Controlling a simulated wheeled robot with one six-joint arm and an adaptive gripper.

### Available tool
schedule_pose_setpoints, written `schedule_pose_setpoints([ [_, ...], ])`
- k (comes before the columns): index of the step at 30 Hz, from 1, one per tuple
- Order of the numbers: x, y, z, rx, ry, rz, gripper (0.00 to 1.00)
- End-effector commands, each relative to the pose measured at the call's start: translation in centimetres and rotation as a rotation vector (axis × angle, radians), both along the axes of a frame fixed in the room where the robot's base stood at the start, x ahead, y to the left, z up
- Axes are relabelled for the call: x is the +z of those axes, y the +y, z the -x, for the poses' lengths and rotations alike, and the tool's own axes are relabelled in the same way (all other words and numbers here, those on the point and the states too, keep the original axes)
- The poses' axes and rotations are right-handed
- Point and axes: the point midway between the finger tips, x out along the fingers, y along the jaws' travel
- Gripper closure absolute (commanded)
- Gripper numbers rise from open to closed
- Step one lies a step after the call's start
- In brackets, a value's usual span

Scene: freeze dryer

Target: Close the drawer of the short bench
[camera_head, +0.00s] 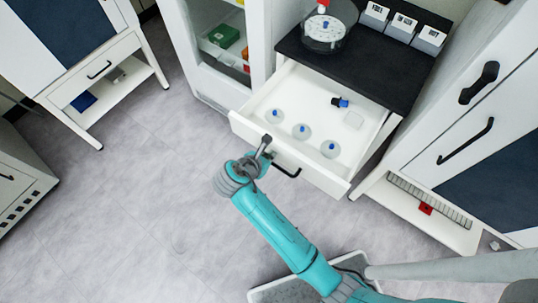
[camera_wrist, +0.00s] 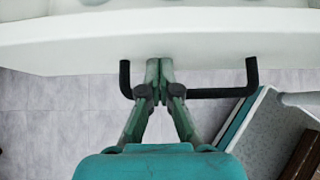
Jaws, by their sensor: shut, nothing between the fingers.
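The drawer (camera_head: 318,125) of the short bench (camera_head: 385,68) stands pulled out, white, with several flasks and small items inside. Its black handle (camera_head: 286,172) is on the front face, and it also shows in the wrist view (camera_wrist: 215,93). My gripper (camera_head: 264,144) is at the drawer front, left of the handle's middle in the head view. In the wrist view my gripper (camera_wrist: 159,70) is shut and empty, its fingertips close to the drawer front (camera_wrist: 220,40) and overlapping the handle's left part. Whether the tips touch the front I cannot tell.
A white cabinet with a glass door (camera_head: 213,50) stands left of the bench. A white cabinet with black handles (camera_head: 460,120) stands on the right. A round clear container (camera_head: 325,38) and labelled boxes (camera_head: 402,27) sit on the bench top. The floor (camera_head: 130,190) at left is clear.

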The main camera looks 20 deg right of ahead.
Motion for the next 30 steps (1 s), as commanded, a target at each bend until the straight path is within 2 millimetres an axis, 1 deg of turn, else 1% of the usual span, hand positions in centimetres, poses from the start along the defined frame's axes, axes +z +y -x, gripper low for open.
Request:
schedule_pose_setpoints([
  [5,0.0,-0.1,-0.1,0.000,0.000,0.000,1.00],
  [8,0.0,-0.5,-0.4,-0.001,0.000,0.000,1.00],
  [11,0.0,-1.5,-1.0,-0.004,0.000,0.000,1.00],
  [14,0.1,-2.9,-2.0,-0.006,0.000,0.000,1.00],
  [20,0.1,-7.0,-4.9,-0.007,-0.002,0.000,1.00],
  [30,0.1,-14.7,-10.5,-0.006,-0.001,0.001,1.00],
])
